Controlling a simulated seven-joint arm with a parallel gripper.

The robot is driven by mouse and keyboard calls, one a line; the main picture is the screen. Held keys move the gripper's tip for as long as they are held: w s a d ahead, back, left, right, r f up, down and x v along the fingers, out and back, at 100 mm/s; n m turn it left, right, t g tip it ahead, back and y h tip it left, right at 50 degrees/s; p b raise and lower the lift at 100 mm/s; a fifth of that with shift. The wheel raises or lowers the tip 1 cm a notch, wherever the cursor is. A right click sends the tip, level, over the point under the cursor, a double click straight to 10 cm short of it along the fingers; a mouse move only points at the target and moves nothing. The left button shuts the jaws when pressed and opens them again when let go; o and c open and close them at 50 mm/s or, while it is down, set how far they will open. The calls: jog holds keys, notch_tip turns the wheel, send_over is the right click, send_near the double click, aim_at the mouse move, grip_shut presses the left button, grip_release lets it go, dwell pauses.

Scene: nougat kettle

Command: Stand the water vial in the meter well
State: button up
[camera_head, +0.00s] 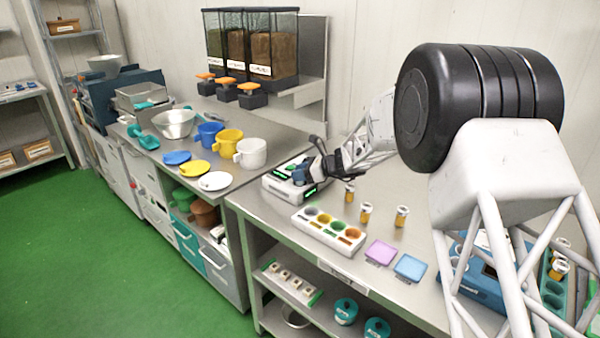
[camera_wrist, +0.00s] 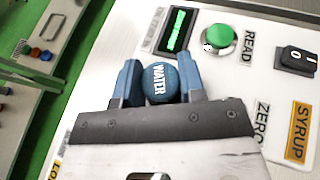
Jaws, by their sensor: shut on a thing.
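The water vial (camera_wrist: 162,77) shows in the wrist view as a round blue cap marked WATER. My gripper (camera_wrist: 160,84) has its two blue fingers shut on it, one on each side. In the head view, my gripper (camera_head: 304,172) is right over the white meter (camera_head: 273,186). The meter well and the vial's lower part are hidden, so I cannot tell whether the vial is in the well.
A white tray with coloured wells (camera_head: 315,236) stands in front of the meter. Several amber vials (camera_head: 366,212) stand beside it. A purple pad (camera_head: 381,252) and blue pad (camera_head: 410,267) lie farther right. A white mug (camera_head: 251,153) stands on the counter to the left.

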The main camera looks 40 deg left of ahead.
jog(key=shift+f, duration=0.3)
jog(key=o, duration=0.6)
jog(key=shift+o, duration=0.2)
jog(key=shift+d, duration=0.1)
jog(key=v, duration=1.1)
dwell(0.7)
dwell(0.8)
